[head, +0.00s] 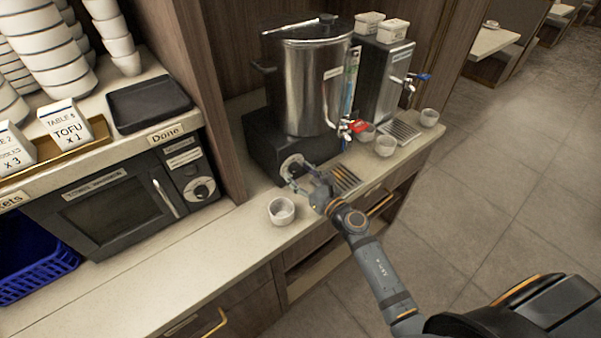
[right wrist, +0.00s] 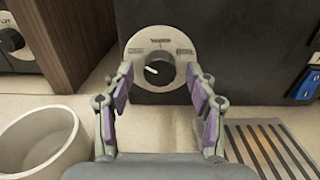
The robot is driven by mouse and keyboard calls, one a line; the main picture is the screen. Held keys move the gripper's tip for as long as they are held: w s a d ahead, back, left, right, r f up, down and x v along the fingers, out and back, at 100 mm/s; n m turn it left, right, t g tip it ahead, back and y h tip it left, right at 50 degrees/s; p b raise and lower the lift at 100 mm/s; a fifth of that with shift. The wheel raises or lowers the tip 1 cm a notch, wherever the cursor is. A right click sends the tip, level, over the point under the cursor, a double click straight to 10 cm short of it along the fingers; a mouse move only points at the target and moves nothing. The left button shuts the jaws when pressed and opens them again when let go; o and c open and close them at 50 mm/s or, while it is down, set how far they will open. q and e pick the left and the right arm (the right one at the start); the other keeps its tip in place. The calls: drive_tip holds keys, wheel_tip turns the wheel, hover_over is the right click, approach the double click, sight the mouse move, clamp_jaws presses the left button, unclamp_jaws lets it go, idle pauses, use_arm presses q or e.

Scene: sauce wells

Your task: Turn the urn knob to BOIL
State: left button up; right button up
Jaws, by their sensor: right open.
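The steel urn (head: 312,85) stands on a dark base on the counter, with a red-handled tap. Its black knob (right wrist: 158,72) sits in a pale round dial (right wrist: 160,42) on the front of the base. A white pointer mark on the knob points left and slightly up. The dial has labels at left, top and right, too small to read surely. My right gripper (head: 303,183) is open in front of the dial. In the right wrist view its fingers stand on either side of the knob; I cannot tell whether they touch it. My left gripper is out of view.
A white cup (head: 281,211) stands just left of my right gripper, and a slotted drip tray (head: 345,178) lies to its right. A second dispenser (head: 385,75) and several cups stand further right. A microwave (head: 120,195) is at left.

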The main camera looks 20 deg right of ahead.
drive_tip(key=c, duration=1.1)
drive_tip(key=shift+c, duration=0.2)
